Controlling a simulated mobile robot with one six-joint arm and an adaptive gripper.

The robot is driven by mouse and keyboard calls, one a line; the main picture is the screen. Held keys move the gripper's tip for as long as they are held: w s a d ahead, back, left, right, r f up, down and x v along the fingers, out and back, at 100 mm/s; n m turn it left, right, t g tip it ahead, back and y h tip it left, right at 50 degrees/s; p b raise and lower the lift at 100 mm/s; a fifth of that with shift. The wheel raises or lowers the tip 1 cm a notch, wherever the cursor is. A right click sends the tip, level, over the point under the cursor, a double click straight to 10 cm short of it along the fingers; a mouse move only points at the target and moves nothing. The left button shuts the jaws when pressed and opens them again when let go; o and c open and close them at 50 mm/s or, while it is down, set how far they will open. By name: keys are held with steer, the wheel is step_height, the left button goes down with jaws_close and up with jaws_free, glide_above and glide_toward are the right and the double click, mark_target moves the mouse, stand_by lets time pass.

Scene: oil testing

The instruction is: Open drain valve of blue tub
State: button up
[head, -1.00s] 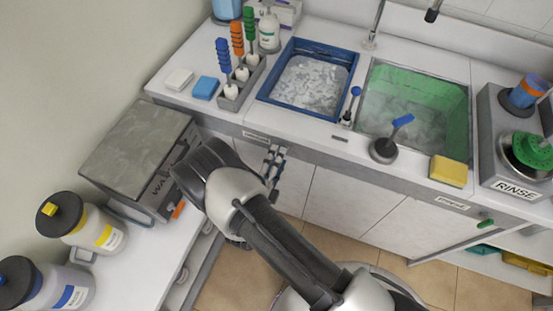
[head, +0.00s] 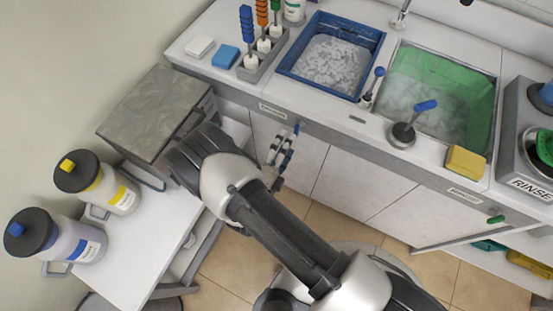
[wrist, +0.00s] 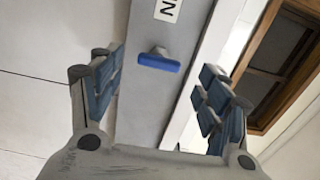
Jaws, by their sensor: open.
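The blue tub (head: 377,42) is set into the counter, with pale, whitish contents. In the wrist view a small blue valve handle (wrist: 159,62) sticks out from a grey panel, crosswise to the panel's length. My gripper (wrist: 157,68) is open and empty, with one finger on each side of the handle in the picture. The handle appears beyond the fingertips, and I see no contact. In the head view my gripper (head: 284,148) is in front of the counter's grey front edge, below the tub. The handle is hard to make out there beside the fingers.
The green basin (head: 480,92) is right of the tub, with a green handle (head: 496,219) on the front edge below. A yellow sponge (head: 465,162) lies near that edge. A grey-topped box (head: 158,108) and two jars (head: 98,182) stand on the left side table.

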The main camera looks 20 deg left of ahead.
steer(key=s, duration=0.7)
steer(key=shift+s+a, duration=0.25)
steer(key=shift+s, duration=0.1)
steer(key=w+d+r+m+g+h, duration=0.55)
steer(key=d+r+m+h, duration=0.35)
steer(key=r+m, duration=0.35)
steer(key=d+r+m+g+h, duration=0.1)
steer(key=d+r+m+g, duration=0.75)
steer(key=d+m, duration=0.45)
steer(key=s+d+r+m+y, duration=0.3)
steer(key=s+r+m+y, duration=0.2)
steer(key=m, duration=0.9)
steer(key=s+d+r+m+y, duration=0.3)
steer(key=s+r+m+y, duration=0.3)
steer(key=m, duration=0.7)
step_height(320, 180, up, 2)
steer(key=shift+s+d+r+m+t, duration=0.15)
steer(key=shift+s+d+m+t, duration=0.25)
steer(key=shift+s, duration=0.35)
